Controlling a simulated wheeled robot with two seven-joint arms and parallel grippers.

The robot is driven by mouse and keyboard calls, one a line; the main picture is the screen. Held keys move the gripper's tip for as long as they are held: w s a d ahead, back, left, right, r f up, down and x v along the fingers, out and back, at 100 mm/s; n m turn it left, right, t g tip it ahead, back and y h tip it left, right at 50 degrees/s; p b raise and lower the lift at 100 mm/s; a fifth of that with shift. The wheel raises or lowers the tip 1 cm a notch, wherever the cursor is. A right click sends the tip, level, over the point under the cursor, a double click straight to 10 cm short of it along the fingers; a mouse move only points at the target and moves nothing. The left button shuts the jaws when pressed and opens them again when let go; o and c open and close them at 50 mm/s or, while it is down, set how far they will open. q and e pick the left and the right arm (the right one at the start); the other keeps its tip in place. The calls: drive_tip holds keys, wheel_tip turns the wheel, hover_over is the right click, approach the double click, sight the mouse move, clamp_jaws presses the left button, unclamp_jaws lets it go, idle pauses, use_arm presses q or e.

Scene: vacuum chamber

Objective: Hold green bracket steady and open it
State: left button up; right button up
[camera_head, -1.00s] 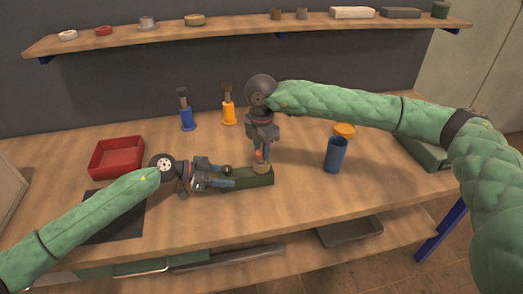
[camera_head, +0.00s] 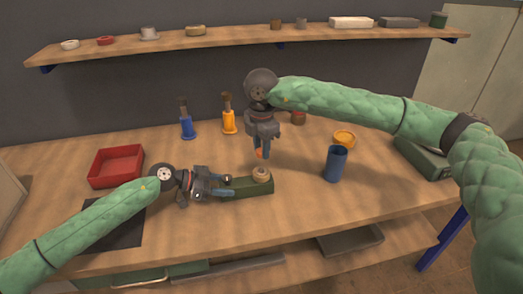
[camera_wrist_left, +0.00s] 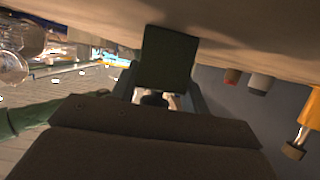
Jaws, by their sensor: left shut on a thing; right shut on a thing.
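The dark green bracket (camera_head: 250,188) lies on the bench, with a round tan-and-metal piece (camera_head: 262,174) on top at its right end. My left gripper (camera_head: 222,187) is shut on the bracket's left end. In the left wrist view the bracket (camera_wrist_left: 168,58) stretches out from between the fingers. My right gripper (camera_head: 261,152) points down above the bracket, apart from the round piece. It is shut on a small orange-red piece (camera_head: 259,154), mostly hidden by the fingers.
A blue cup (camera_head: 336,165) and an orange-yellow ring (camera_head: 344,138) stand to the right. A red tray (camera_head: 117,166) is at the left. Blue (camera_head: 187,127) and yellow (camera_head: 229,122) brush holders stand behind. The bench front is clear right of the bracket.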

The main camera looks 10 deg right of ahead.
use_arm(q)
drive_tip(key=o, duration=1.5)
